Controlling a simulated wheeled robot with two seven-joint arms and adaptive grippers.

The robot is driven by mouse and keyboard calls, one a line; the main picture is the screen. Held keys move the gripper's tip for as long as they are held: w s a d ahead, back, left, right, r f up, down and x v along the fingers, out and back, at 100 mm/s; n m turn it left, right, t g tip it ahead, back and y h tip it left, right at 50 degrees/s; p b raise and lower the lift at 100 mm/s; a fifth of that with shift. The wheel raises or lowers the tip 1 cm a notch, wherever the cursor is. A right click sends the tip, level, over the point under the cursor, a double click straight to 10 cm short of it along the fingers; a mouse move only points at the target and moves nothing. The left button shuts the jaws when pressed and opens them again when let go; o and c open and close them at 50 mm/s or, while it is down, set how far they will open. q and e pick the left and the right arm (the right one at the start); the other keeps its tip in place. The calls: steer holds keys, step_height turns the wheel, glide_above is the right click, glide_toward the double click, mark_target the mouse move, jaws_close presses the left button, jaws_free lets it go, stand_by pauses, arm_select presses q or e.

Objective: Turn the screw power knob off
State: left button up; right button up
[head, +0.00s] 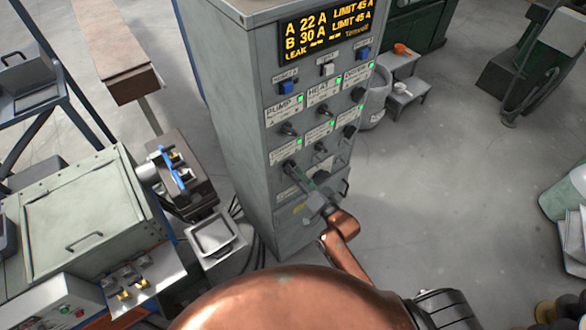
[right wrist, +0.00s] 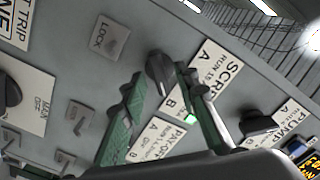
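The dark screw knob (right wrist: 159,72) shows in the right wrist view on the grey panel, beside a white label reading SCREW (right wrist: 215,72) with A and B marks. A small green lamp (right wrist: 190,118) glows near this label. Which mark the knob points to, I cannot tell. My right gripper (right wrist: 164,88) has its green fingers apart, one on each side of the knob, and no firm contact shows. In the head view my right gripper (head: 303,180) is at the lower left part of the cabinet's panel and hides the knob there. My left gripper is not in view.
The grey cabinet (head: 233,130) carries several other knobs, including the pump knob (right wrist: 258,123), close to the right finger. A lit display (head: 328,32) tops the panel. A metal tray (head: 213,238) and a machine (head: 80,210) stand left. Open floor (head: 455,150) lies right.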

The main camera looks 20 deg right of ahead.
steer(key=shift+w+a, duration=0.2)
steer(key=shift+w, duration=0.4)
jaws_close()
